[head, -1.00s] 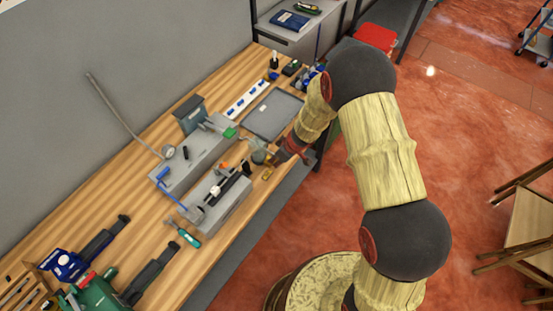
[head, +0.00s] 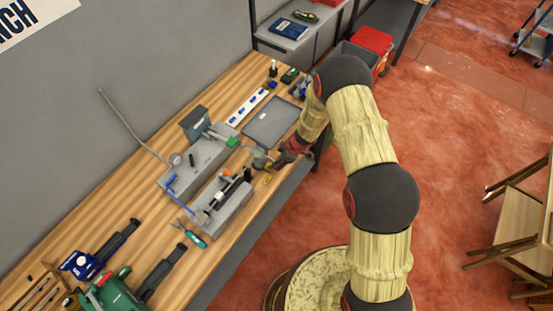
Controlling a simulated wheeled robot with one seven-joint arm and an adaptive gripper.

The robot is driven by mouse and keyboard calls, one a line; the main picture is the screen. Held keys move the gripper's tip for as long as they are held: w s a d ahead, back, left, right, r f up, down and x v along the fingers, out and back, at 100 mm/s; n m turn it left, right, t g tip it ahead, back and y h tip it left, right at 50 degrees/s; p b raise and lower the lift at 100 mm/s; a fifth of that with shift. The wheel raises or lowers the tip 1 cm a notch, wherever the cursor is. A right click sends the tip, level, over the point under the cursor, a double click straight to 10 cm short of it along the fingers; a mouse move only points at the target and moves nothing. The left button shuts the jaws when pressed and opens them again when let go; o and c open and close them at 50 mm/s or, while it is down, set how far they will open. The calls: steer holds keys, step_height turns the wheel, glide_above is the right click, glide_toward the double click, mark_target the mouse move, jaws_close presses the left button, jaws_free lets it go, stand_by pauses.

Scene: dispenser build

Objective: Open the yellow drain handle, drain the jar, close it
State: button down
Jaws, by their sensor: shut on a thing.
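My gripper (head: 274,164) is low over the front edge of the bench in the head view, beside a small glassy, brownish shape (head: 260,157) that may be the jar. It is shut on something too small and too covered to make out. A small yellow piece (head: 267,180), possibly the drain handle, shows just below the fingertips near the bench edge. I cannot tell whether the fingers touch it, or how it is turned. The level in the jar cannot be seen.
The wooden bench (head: 150,190) carries a grey fixture with a green block (head: 232,142), a second grey block (head: 235,210), a dark grey tray (head: 272,122), a white strip (head: 247,105) and green and blue tools at the lower left. Open red floor lies right of the bench.

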steer(key=n+p, duration=0.2)
steer(key=p, duration=0.1)
steer(key=shift+w+r+g, duration=0.15)
steer(key=shift+w+g, duration=0.25)
steer(key=n, duration=0.1)
steer(key=w+n+g+p, duration=0.1)
steer(key=n, duration=0.2)
steer(key=n+g+b, duration=0.1)
steer(key=w+n+b, duration=0.1)
steer(key=n, duration=0.1)
steer(key=shift+w+a+f+g+h, duration=0.1)
steer(key=shift+a+f+g+h, duration=0.1)
steer(key=shift+f+g+h, duration=0.1)
steer(key=shift+w+a+r+n+g+b, duration=0.15)
steer(key=shift+w+n+g+b, duration=0.1)
steer(key=shift+n+b, duration=0.4)
steer(key=shift+w+a+f+n+g+b, duration=0.1)
steer(key=shift+n+g+b, duration=0.25)
steer(key=shift+n, duration=0.5)
steer(key=shift+r+h, duration=0.1)
steer(key=shift+h, duration=0.2)
steer(key=c, duration=1.8)
jaws_free()
steer(key=shift+c, duration=0.2)
steer(key=shift+w+r, duration=0.1)
